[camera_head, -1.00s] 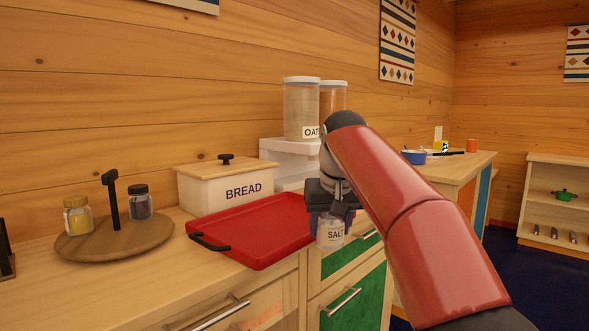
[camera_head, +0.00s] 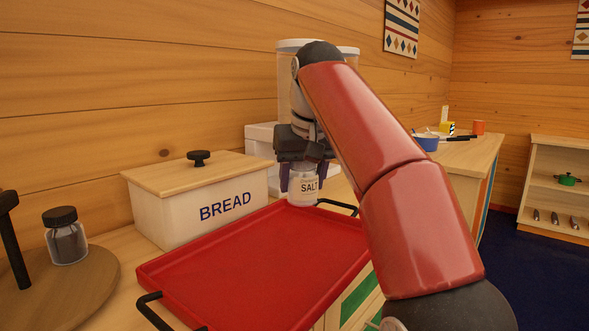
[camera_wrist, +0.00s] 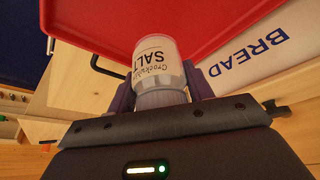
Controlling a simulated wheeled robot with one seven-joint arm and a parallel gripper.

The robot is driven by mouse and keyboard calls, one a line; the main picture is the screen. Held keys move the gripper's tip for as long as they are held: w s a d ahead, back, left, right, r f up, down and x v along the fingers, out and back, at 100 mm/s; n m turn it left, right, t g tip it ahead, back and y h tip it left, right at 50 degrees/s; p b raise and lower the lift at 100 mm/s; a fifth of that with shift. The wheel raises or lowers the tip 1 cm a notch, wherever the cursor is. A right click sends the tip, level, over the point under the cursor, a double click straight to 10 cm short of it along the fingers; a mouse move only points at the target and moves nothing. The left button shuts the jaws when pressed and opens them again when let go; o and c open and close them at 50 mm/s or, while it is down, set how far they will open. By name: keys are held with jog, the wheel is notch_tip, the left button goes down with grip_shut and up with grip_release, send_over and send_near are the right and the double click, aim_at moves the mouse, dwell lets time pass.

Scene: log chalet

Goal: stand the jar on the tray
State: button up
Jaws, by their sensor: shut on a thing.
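The jar (camera_head: 302,187), clear with a white label reading SALT, is held upright in my gripper (camera_head: 305,180), with a purple finger on each side of it. In the head view it shows at the far right corner of the red tray (camera_head: 250,262); I cannot tell whether its base touches the tray. The wrist view shows the jar (camera_wrist: 158,62) between the two fingers (camera_wrist: 160,92), with the tray (camera_wrist: 100,22) beyond it. The tray lies flat on the counter and looks empty otherwise.
A white bread box (camera_head: 205,200) stands behind the tray. A turntable (camera_head: 75,285) with a dark-lidded jar (camera_head: 65,236) is at the left. Tall canisters (camera_head: 292,85) stand behind my gripper. The tray's black handles (camera_head: 155,312) stick out at its ends.

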notch_tip(320, 180, down, 6)
jog(key=shift+s+r+b, duration=0.1)
jog(key=shift+b, duration=0.5)
jog(key=shift+f+b, duration=0.35)
jog(key=shift+f, duration=0.1)
jog(key=shift+f+b, duration=0.4)
jog(key=shift+f, duration=0.15)
jog(key=o, duration=1.3)
